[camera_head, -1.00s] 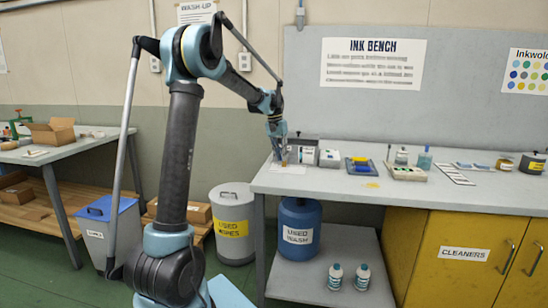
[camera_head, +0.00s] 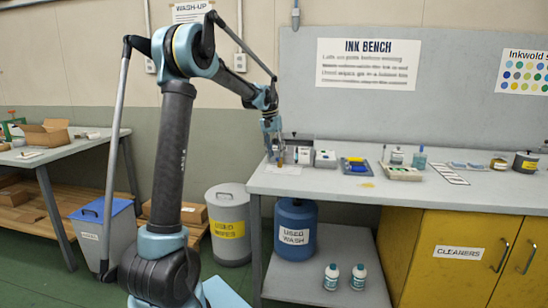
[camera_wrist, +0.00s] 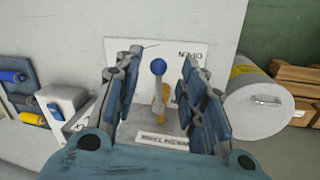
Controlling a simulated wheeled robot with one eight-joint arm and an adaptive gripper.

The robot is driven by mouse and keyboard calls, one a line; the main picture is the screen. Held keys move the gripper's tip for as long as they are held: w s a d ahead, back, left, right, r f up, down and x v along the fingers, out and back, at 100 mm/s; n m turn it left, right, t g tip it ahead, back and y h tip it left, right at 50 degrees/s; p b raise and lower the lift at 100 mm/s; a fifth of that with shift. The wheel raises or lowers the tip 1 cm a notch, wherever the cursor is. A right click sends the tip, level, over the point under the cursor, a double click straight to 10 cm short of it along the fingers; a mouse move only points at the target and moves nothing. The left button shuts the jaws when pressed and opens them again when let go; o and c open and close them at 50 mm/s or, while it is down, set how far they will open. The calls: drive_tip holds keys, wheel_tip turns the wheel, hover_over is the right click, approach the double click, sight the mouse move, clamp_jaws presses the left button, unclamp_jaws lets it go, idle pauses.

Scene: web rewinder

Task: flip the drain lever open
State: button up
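In the head view my gripper (camera_head: 274,150) is at the left end of the bench, and the lever is mostly hidden there.
The ink bench (camera_head: 330,185) holds a white box (camera_head: 325,158), a tray with rollers (camera_head: 355,165) and several bottles to the right. A used wipes bin (camera_head: 229,225) and a blue used wash drum (camera_head: 295,228) stand below. Two bottles sit on the lower shelf.

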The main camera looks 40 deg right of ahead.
wheel_tip(320, 180, up, 10)
drive_tip(key=w, duration=0.1)
drive_tip(key=shift+w+a, duration=0.4)
drive_tip(key=shift+f, duration=0.15)
